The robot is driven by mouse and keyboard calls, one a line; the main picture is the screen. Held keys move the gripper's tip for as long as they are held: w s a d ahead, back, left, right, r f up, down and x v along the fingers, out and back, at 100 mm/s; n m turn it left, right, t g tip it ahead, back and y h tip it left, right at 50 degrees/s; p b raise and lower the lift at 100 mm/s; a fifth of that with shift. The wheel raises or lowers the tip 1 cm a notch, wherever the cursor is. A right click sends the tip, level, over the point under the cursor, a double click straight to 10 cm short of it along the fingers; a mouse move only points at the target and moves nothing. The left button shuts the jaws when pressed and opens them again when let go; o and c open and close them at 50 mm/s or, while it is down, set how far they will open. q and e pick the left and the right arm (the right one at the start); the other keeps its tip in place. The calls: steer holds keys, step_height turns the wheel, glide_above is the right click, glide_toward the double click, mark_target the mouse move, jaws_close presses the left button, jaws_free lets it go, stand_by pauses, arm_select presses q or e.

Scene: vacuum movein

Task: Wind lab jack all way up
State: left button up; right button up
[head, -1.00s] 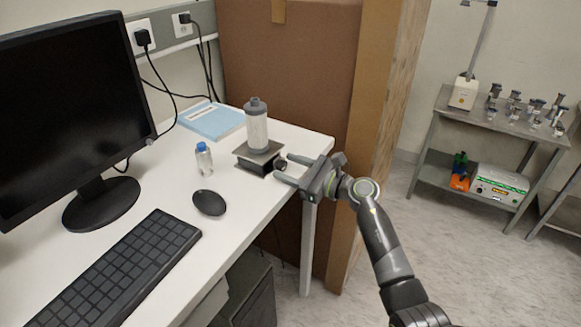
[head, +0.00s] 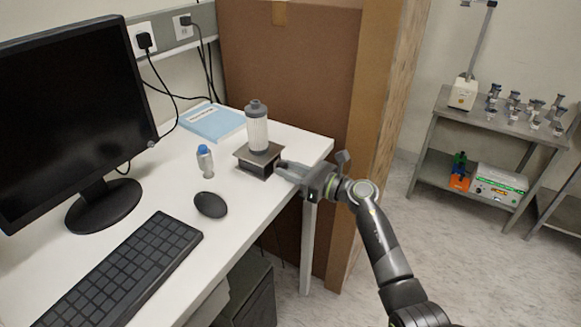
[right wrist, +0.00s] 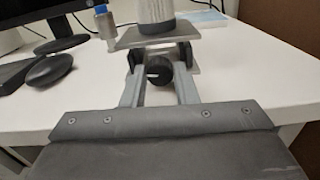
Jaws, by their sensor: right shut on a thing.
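The lab jack (head: 257,161) stands on the white desk near its right edge, with a pale ribbed cylinder with a grey cap (head: 257,128) upright on its top plate. In the right wrist view the jack's plate (right wrist: 152,37) sits above its black knob (right wrist: 158,72). My right gripper (head: 281,172) reaches in from the right at the jack's side. In the right wrist view its two fingers (right wrist: 158,88) are shut on the knob, one on each side. The jack's inner linkage is mostly hidden. My left gripper is not in view.
A small blue-capped bottle (head: 205,161) and a black mouse (head: 210,204) stand left of the jack. A brown board (head: 290,75) rises behind the desk.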

steer(key=shift+m+p, duration=0.4)
steer(key=shift+m, duration=0.8)
steer(key=o, duration=1)
steer(key=shift+d, duration=0.1)
steer(key=b+v, duration=0.3)
steer(key=v, duration=1.4)
steer(key=shift+s, duration=0.15)
